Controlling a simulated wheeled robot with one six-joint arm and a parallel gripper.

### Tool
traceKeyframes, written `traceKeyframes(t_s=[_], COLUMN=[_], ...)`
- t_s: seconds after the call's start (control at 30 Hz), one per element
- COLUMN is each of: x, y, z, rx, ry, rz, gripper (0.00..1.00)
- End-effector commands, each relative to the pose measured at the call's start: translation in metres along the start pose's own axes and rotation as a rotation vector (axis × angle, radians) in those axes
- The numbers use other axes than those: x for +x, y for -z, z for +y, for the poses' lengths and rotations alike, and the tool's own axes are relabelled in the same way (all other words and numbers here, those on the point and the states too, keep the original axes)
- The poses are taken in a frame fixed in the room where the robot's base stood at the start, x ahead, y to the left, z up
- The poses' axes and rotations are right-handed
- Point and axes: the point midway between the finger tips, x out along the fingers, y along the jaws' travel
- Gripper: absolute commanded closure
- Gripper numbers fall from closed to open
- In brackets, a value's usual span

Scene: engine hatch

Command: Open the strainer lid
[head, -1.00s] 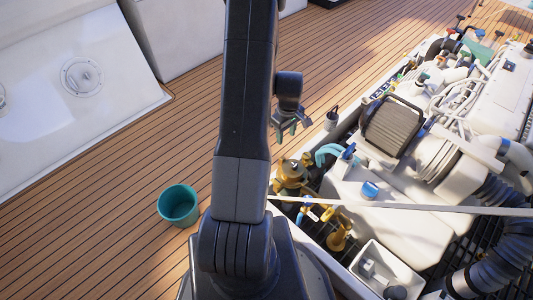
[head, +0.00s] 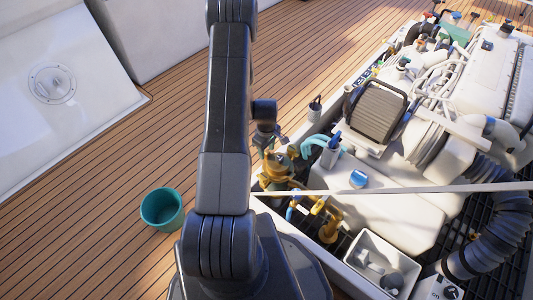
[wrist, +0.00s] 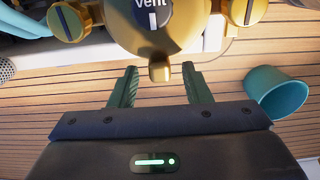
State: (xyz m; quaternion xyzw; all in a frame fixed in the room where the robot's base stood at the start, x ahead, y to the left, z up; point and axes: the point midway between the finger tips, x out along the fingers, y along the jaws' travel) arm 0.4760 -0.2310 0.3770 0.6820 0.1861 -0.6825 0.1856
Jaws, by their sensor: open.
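The brass strainer (head: 278,182) stands at the near left corner of the engine hatch, partly hidden by my gripper. Its brass lid (wrist: 187,38) fills the top of the wrist view. The lid carries a dark round knob marked "vent" (wrist: 152,12), a brass wing knob on each side (wrist: 68,22) (wrist: 243,10), and a small brass tab (wrist: 159,72) pointing towards me. My gripper (wrist: 159,86) is open, with the tab between its fingertips and a gap on either side. In the head view my gripper (head: 267,137) is right above the strainer.
A teal bucket (head: 162,209) stands on the wooden deck left of my base. A white open box (head: 382,264) and a white engine (head: 440,115) lie to the right.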

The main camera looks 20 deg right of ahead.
Motion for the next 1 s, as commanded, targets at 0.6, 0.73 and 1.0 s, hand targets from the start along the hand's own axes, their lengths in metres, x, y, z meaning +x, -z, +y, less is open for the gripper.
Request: traceKeyframes(t_s=[0.6, 0.73, 1.0], x=[0.0156, 0.0155, 0.0144], y=[0.0002, 0.0001, 0.0031], z=[0.0002, 0.0002, 0.0023], rx=[0.0, 0.0, 0.001], ry=[-0.001, -0.001, -0.001], rz=[0.001, 0.001, 0.011], gripper=[0.82, 1.0, 1.0])
